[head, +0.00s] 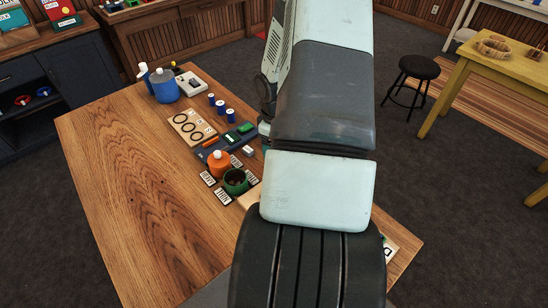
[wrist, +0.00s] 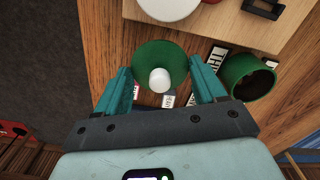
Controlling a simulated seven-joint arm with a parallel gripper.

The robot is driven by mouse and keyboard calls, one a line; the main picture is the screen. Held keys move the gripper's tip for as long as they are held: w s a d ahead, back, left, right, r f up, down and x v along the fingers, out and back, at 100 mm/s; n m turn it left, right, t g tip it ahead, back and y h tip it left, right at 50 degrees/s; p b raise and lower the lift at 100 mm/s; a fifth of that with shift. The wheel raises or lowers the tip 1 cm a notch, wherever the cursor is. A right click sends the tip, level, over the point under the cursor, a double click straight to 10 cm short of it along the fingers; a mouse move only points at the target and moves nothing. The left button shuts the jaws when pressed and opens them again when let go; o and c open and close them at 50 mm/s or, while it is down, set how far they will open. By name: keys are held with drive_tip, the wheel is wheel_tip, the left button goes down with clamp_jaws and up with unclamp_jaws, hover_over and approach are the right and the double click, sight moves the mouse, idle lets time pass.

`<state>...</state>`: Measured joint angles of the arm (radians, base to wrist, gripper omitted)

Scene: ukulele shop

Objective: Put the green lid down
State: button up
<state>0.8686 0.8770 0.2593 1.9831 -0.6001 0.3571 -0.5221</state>
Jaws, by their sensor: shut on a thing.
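In the wrist view, my gripper (wrist: 160,70) has its two teal fingers either side of the green lid (wrist: 150,52), a round disc with a white knob (wrist: 159,80) facing the camera. The gripper is shut on the lid. How high the lid is above the wooden table (head: 120,190) I cannot tell. An open green pot (wrist: 248,77) lies to the right of the lid, apart from it. The pot also shows in the head view (head: 236,181), with dark contents. My arm hides the gripper and lid in the head view.
An orange lidded pot (head: 219,163) stands close behind the green pot, with white label cards (head: 208,178) around them. A dark tray (head: 225,140), a board with rings (head: 188,127), blue bottles (head: 164,85) and small blue jars (head: 220,106) stand farther back. The table's left part is clear.

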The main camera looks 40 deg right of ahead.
drive_tip(key=shift+f, duration=2.55)
drive_tip(key=shift+f, duration=0.1)
drive_tip(key=o, duration=1)
wheel_tip(320, 180, up, 12)
drive_tip(key=shift+r, duration=0.1)
